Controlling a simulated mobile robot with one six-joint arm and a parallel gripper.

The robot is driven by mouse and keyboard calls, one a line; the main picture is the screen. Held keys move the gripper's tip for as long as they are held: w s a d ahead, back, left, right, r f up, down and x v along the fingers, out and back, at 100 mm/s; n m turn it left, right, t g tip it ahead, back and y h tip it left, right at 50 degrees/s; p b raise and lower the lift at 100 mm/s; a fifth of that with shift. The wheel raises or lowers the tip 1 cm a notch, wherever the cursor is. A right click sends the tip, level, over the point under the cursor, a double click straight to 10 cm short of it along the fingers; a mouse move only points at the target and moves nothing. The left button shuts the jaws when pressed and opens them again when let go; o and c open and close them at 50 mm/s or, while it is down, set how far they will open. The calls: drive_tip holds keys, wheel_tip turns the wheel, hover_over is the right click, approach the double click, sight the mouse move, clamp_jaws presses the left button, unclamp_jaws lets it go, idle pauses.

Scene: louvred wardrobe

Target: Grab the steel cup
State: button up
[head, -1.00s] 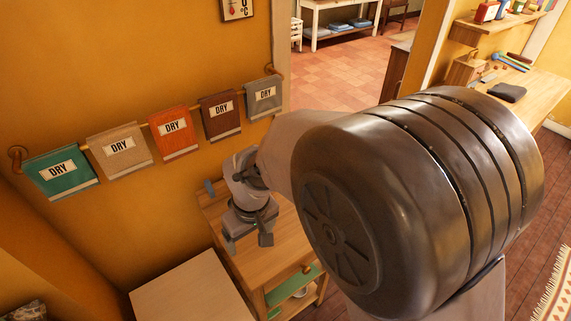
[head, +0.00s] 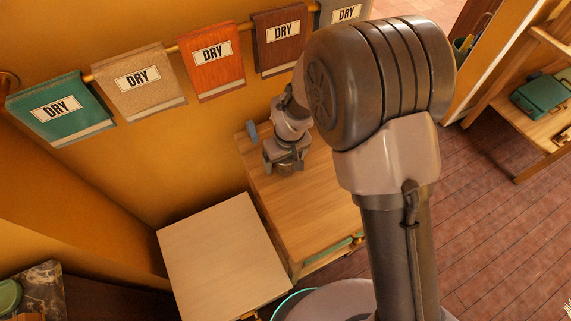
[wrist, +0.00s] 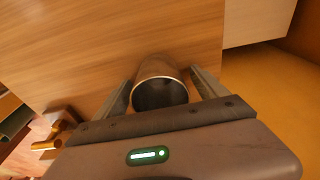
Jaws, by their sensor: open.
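The steel cup (wrist: 160,82) is a dark metal cylinder standing on the wooden surface in the wrist view, its round mouth facing the camera. My gripper (wrist: 161,90) is open, with one finger on each side of the cup. Small gaps seem to show between the fingers and the cup. In the head view my gripper (head: 285,160) is low over the wooden table (head: 305,205), near the wall. I cannot make out the cup there, as my gripper and arm cover that spot.
A small blue item (head: 252,132) is at the table's wall-side edge. A paler, bare cabinet top (head: 222,255) adjoins the table at the left. Towels marked DRY (head: 212,60) hang from a rail above. Much of the table's near part is clear.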

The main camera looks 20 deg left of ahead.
drive_tip(key=shift+r, duration=0.15)
drive_tip(key=shift+c, duration=1)
drive_tip(key=c, duration=1.3)
